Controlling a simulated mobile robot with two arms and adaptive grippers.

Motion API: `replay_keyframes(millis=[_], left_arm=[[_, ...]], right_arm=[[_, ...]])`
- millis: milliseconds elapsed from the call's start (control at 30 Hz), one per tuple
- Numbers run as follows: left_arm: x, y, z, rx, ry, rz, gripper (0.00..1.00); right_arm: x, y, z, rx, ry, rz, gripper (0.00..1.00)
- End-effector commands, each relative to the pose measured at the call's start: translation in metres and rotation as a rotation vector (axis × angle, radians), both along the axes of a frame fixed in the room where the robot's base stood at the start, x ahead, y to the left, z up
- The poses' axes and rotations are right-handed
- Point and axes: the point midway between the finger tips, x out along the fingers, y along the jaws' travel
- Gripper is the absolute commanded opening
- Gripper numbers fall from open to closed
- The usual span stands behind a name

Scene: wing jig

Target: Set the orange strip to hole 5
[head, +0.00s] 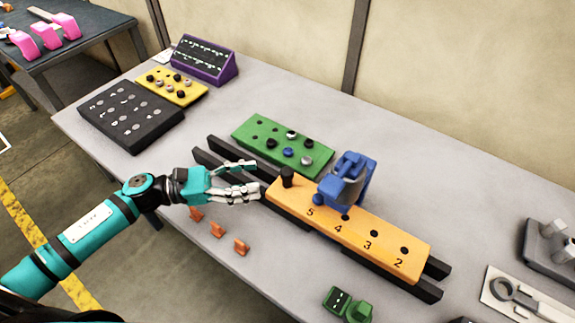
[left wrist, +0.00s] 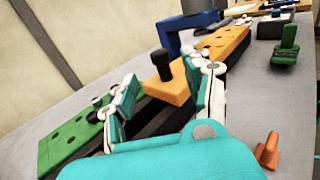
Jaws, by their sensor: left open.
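The orange strip (head: 385,262) lies along black rails, with printed numbers 5, 4, 3 and 2 and dark holes on top. A black knob (head: 287,177) stands upright at its left end; it also shows in the left wrist view (left wrist: 162,65). A blue clamp (head: 347,180) straddles the strip near numbers 5 and 4 and hides the hole by the 5. My left gripper (head: 256,180) is open and empty at the strip's left end. In the left wrist view its fingers (left wrist: 168,92) appear either side of that end, with contact unclear. My right gripper is not in view.
A green plate with knobs (head: 262,131) lies behind the strip. Several small orange clips (head: 217,230) lie in front of the rails. A green device (head: 347,304) stands at the front. A black board (head: 130,112) and purple box (head: 204,60) are at the back left.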

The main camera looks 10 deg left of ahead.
Motion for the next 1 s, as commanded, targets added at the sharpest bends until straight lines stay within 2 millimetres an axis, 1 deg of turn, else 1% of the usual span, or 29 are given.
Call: replay_keyframes(millis=[33, 200, 300, 400, 567, 833, 867, 1000], left_arm=[[0.005, -0.011, 0.006, -0.006, -0.002, 0.000, 0.51], [0.019, -0.044, 0.005, -0.004, -0.001, 0.000, 0.51], [0.025, -0.059, 0.004, -0.002, -0.001, -0.001, 0.51], [0.030, -0.070, 0.003, -0.003, 0.001, 0.002, 0.51], [0.034, -0.079, 0.001, 0.000, 0.000, 0.001, 0.51], [0.034, -0.081, -0.001, 0.001, 0.001, 0.001, 0.51], [0.034, -0.081, -0.001, 0.001, 0.000, 0.001, 0.50], [0.034, -0.081, 0.000, 0.000, 0.001, 0.001, 0.31]], right_arm=[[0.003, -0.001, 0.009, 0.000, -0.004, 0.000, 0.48], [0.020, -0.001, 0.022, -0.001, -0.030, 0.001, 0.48], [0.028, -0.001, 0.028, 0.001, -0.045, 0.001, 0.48], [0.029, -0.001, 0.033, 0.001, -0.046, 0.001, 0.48], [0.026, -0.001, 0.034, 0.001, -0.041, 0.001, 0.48], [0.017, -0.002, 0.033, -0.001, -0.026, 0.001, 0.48], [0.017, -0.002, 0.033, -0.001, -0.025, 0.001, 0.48], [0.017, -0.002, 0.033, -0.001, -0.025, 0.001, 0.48]])
